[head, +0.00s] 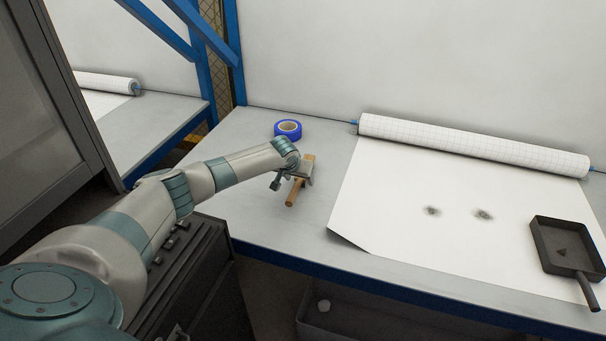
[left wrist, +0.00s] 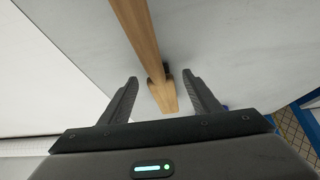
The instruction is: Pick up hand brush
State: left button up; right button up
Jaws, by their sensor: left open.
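The hand brush (head: 293,191) has a wooden handle and lies on the grey table, left of the white paper. My left gripper (head: 294,179) is over it and hides part of it. In the left wrist view the brush's wooden handle (left wrist: 141,35) runs down from the top edge, and its wooden head (left wrist: 164,97) lies between the fingers. There my left gripper (left wrist: 160,82) is open, one finger on each side of the brush, with gaps visible beside the wood. My right gripper is not in view.
A blue tape roll (head: 288,129) lies behind the gripper. A paper sheet (head: 390,195) with two dark smudges runs from a paper roll (head: 470,146). A dark dustpan (head: 551,256) lies at the right. A dark bin (head: 345,318) stands below the table's front edge.

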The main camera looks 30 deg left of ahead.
pick_arm(q)
jog(key=shift+f, duration=0.1)
dwell(0.4)
jog(key=c, duration=1.2)
